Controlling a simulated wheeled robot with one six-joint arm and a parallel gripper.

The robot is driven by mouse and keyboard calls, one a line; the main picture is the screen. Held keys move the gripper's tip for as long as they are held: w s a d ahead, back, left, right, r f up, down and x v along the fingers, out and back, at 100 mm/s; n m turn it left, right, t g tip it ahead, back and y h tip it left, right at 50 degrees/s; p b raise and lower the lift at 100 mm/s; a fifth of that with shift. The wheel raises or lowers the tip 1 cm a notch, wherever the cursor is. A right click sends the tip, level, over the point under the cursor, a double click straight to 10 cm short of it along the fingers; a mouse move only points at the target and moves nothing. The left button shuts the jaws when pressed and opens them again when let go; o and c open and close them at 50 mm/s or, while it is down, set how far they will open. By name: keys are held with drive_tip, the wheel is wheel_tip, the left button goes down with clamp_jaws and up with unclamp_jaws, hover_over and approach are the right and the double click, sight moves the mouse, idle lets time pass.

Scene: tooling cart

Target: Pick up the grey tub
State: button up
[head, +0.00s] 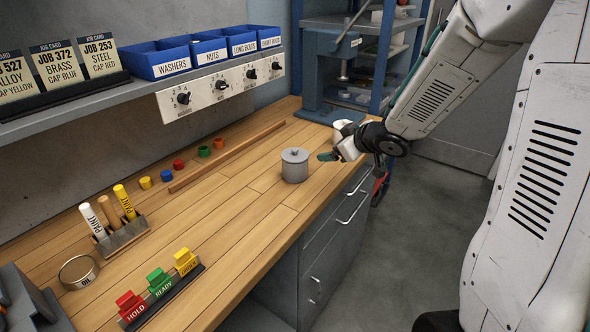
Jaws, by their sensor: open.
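The grey tub (294,166) is a short cylinder with a lid and a small knob. It stands upright on the wooden bench top, near the bench's right edge. My gripper (326,156) is open and empty, just to the right of the tub at about the height of its upper part. A gap shows between the fingers and the tub. The far finger is partly hidden by the near one and the wrist.
A wooden strip (226,157) lies behind the tub, with several coloured caps (204,151) beyond it. A marker holder (123,236), a round tin (79,271) and coloured tags (160,289) stand at left. A blue press (330,80) stands at the back. Bench around the tub is clear.

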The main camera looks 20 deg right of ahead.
sight(305, 168)
drive_tip(key=a+f+y, duration=0.1)
drive_tip(key=f+y, duration=0.1)
drive_tip(key=a+f+n+y, duration=0.1)
drive_tip(key=a+f+y, duration=0.1)
drive_tip(key=s+a+f+n+g+y, duration=0.1)
drive_tip(key=f+y, duration=0.1)
drive_tip(key=shift+a+y, duration=0.3)
drive_tip(key=shift+a, duration=0.1)
drive_tip(key=x, duration=0.5)
drive_tip(key=r+x, duration=0.1)
drive_tip(key=x, duration=0.1)
drive_tip(key=shift+w+a+f, duration=0.1)
drive_tip(key=shift+a+f, duration=0.05)
drive_tip(key=shift+a, duration=0.3)
drive_tip(key=c, duration=1.1)
